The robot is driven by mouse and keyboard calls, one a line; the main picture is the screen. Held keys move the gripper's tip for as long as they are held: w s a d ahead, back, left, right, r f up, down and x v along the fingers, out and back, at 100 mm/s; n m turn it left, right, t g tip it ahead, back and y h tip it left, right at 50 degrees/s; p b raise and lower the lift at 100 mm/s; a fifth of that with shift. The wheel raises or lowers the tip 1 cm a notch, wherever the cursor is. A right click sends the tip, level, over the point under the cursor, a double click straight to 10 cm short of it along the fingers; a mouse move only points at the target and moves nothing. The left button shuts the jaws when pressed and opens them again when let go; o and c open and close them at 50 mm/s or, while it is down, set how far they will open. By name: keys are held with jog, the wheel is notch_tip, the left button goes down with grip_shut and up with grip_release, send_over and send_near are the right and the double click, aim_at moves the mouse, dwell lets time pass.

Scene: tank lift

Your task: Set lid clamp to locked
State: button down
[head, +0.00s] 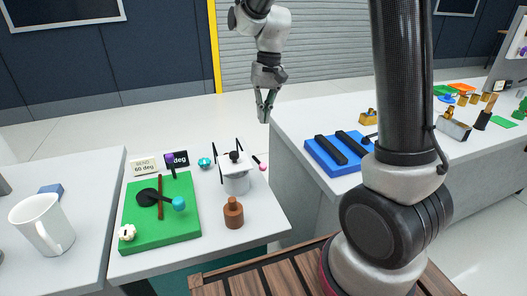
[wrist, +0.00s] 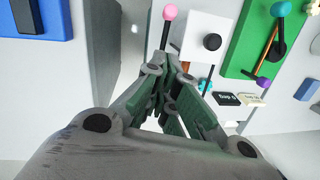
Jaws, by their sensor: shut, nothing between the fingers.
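A grey tank (head: 237,185) with a white square lid (head: 236,164) and a black knob stands on the near white table. Dark upright rods stand beside the lid. A black lever with a pink ball tip (head: 263,167) shows at the lid's right side; the ball also shows in the wrist view (wrist: 169,12), next to the white lid (wrist: 190,45). I cannot tell the clamp's position from these views. My gripper (head: 265,112) is shut and empty, pointing down, above and behind the tank, apart from it. In the wrist view its fingers (wrist: 175,68) partly cover the lid's edge.
A green board (head: 150,235) with levers and coloured knobs lies left of the tank. A brown bottle-shaped piece (head: 233,213) stands in front of it. Small signs (head: 145,167) stand behind the board. A white mug (head: 42,224) stands far left. A blue tray (head: 325,158) lies on the right table.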

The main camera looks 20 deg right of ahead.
send_over(258, 162)
jog(key=w+d, duration=0.2)
jog(key=w, duration=0.1)
notch_tip(258, 162, down, 7)
jog(key=shift+s+a+f, duration=0.2)
jog(key=shift+s+f, duration=0.55)
jog(key=shift+s+a+f, duration=0.15)
jog(key=shift+s+f, duration=0.6)
jog(key=shift+s+f, duration=0.55)
